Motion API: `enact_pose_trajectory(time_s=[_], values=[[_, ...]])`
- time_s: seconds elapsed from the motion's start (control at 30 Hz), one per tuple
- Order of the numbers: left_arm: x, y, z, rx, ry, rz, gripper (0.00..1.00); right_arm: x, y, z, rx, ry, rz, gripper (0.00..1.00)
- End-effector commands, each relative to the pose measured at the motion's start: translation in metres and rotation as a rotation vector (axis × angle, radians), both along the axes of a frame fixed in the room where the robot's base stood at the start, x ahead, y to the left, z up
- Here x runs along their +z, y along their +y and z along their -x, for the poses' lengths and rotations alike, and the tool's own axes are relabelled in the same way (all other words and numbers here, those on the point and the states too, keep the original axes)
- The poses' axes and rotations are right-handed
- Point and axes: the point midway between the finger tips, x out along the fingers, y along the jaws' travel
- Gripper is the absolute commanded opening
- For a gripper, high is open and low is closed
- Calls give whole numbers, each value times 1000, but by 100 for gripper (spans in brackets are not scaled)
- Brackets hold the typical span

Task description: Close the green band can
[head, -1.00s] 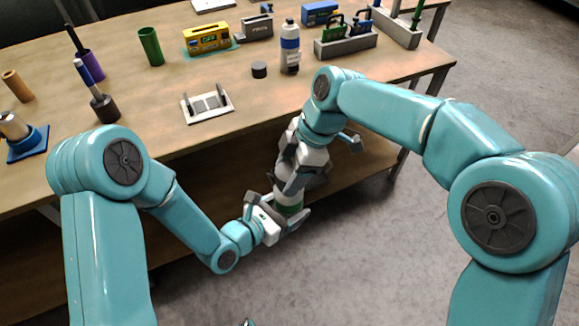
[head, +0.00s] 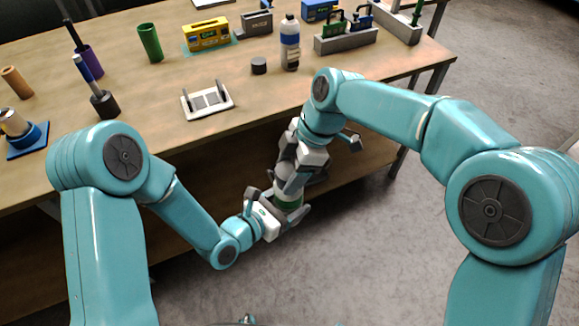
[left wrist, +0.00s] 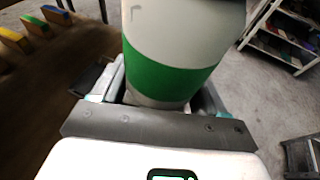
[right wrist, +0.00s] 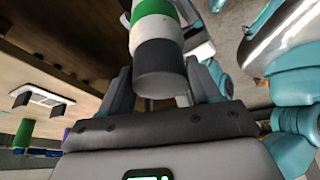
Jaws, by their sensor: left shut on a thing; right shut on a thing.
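The green band can (head: 288,203) is white with a wide green band. It is held in the air in front of the table, and its band shows large in the left wrist view (left wrist: 170,70). My left gripper (head: 284,215) is shut around the lower part of the can. My right gripper (head: 287,187) is above it, shut on a dark grey cap (right wrist: 160,68). In the right wrist view the cap lies in line with the can's white end (right wrist: 155,30) and appears to touch it. I cannot tell whether it is fully seated.
On the table (head: 150,105) stand a blue-banded bottle (head: 289,45), a loose dark cap (head: 259,66), a white stand (head: 207,102), a green cup (head: 150,43) and a yellow box (head: 207,34). A lower shelf (head: 350,168) lies behind my grippers. Open floor (head: 400,260) is at the front right.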

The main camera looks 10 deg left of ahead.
Motion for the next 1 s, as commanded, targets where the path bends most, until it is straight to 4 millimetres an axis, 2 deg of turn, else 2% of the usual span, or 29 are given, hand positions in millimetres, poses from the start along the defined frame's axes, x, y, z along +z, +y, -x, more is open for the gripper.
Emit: enact_pose_trajectory(time_s=[0.03,0.07,0.13,0.17,0.43,0.57,1.0], values=[[1,0,0,0,-3,1,19,-1,0,0,0,1,0,35],[1,0,0,0,-3,1,19,-1,0,0,0,1,0,66],[1,0,0,1,-3,1,19,-1,0,0,0,1,0,89],[1,0,0,1,-3,1,19,-1,0,0,0,1,0,92],[1,0,0,1,-3,1,19,0,0,0,0,-1,0,92],[1,0,0,1,-3,1,19,10,-4,-2,-1,-2,-2,92],[1,0,0,1,-3,1,19,91,-36,-13,-2,-4,-1,92]])
